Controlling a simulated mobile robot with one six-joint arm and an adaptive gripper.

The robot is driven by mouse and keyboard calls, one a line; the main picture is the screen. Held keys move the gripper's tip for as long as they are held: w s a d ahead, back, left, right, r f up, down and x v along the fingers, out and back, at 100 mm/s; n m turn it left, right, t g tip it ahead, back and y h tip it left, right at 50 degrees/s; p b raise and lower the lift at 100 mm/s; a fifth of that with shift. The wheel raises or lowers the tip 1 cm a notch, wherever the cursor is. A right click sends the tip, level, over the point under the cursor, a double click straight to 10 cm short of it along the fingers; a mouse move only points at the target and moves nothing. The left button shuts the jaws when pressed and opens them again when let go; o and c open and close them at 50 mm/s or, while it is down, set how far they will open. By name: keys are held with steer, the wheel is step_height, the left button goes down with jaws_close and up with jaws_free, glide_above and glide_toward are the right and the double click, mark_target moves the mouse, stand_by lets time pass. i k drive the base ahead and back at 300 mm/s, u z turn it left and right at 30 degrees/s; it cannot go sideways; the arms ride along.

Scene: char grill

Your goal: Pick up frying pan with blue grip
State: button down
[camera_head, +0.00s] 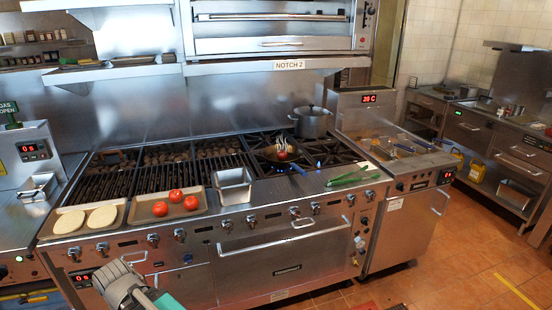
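The frying pan (268,155) sits on a burner toward the right of the range. Its short blue grip (299,169) points toward the front right. A red item (282,154) with a pale, shiny shape above it is in the pan; I cannot tell what the shape is.
A metal container (234,188) and a tomato tray (152,214) stand along the range's front ledge, left of the pan. Green tongs (353,176) lie to its right. A steel pot (311,122) stands behind. The floor (470,265) at right is clear.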

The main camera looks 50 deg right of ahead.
mark_target(269, 154)
steer(key=z, duration=1.75)
